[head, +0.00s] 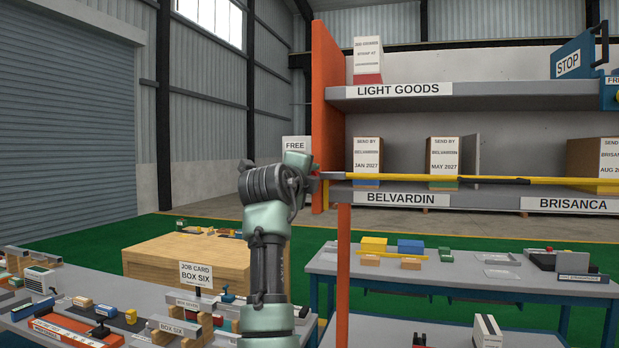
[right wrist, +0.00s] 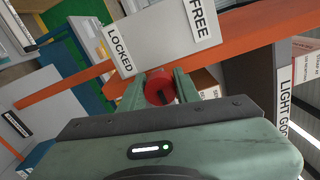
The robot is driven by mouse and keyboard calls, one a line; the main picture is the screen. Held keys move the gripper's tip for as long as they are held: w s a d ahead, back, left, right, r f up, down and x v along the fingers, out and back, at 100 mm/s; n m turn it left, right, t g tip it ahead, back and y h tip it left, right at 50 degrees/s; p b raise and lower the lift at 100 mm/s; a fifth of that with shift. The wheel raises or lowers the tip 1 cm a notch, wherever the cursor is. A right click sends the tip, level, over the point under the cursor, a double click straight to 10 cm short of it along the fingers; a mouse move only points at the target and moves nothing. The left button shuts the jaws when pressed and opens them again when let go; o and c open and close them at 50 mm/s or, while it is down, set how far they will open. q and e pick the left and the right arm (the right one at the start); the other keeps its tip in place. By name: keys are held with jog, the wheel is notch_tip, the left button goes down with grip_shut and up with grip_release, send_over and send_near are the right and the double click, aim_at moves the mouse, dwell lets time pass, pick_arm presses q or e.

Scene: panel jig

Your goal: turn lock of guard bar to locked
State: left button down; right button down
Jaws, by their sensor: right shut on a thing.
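The lock is a round red knob (right wrist: 160,86) with a dark mark on its face, seen in the right wrist view. My right gripper (right wrist: 158,90) is shut on it, with one green finger on each side. A grey plate (right wrist: 150,32) behind the knob carries a LOCKED label and a FREE label. I cannot tell clearly which label the knob's mark points to. In the head view my right gripper (head: 314,182) is at the left end of the yellow guard bar (head: 420,180), which lies level across the shelf front. The knob is hidden there. My left gripper is not in view.
An orange post (head: 343,270) stands below the bar's left end. The shelf rack (head: 420,95) with boxes is behind the bar. A cluttered grey table (head: 60,320) is at lower left, and another table (head: 350,262) is at right.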

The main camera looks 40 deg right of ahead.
jog(key=shift+f, duration=0.2)
dwell(0.4)
jog(key=c, duration=1)
grip_release()
jog(key=shift+r, duration=0.1)
jog(key=shift+s, duration=0.1)
jog(key=b+v, duration=0.3)
jog(key=v, duration=0.4)
jog(key=shift+s+a, duration=0.2)
jog(key=shift+a, duration=0.1)
